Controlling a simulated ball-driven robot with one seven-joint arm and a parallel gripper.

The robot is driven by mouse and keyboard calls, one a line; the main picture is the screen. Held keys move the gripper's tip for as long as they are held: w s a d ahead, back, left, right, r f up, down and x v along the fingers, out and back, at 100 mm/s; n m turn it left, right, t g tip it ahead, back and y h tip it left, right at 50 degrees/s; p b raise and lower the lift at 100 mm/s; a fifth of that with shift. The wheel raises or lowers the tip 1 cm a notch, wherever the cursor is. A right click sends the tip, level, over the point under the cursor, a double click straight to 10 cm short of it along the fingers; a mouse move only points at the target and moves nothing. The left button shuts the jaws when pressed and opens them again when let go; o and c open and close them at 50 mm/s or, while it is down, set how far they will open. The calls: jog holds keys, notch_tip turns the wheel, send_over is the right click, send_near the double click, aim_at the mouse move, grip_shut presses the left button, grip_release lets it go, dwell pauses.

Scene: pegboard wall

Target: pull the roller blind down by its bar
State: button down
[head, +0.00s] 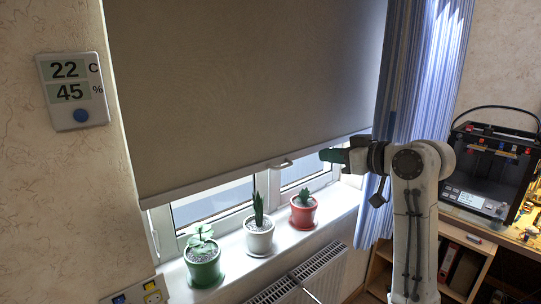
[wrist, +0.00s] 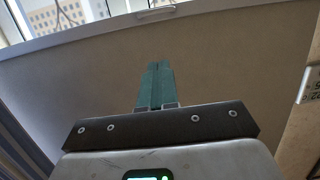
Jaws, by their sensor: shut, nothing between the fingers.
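The grey-beige roller blind (head: 245,80) hangs over most of the window, its lower edge a little above the plants. Its pale bar (head: 215,181) runs along that edge, with a small handle (head: 281,164) near the middle. In the wrist view the blind (wrist: 90,85) fills the middle, with the bar (wrist: 80,36) and handle (wrist: 156,13) at the top. My gripper (head: 323,155) is to the right of the handle and apart from it. Its green fingers (wrist: 158,72) are shut together and hold nothing.
Green, white and red potted plants (head: 203,260) (head: 259,229) (head: 303,210) stand on the sill below the bar. A blue striped curtain (head: 405,70) hangs at the right, close behind my arm. A radiator (head: 310,278) is under the sill. A 3D printer (head: 490,170) stands at the right.

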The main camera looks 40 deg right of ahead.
jog(key=f+p+x, duration=0.3)
jog(key=x, duration=0.9)
jog(key=shift+p, duration=0.4)
jog(key=shift+a, duration=0.1)
notch_tip(320, 180, down, 2)
jog(key=shift+b, duration=0.8)
jog(key=shift+r, duration=0.15)
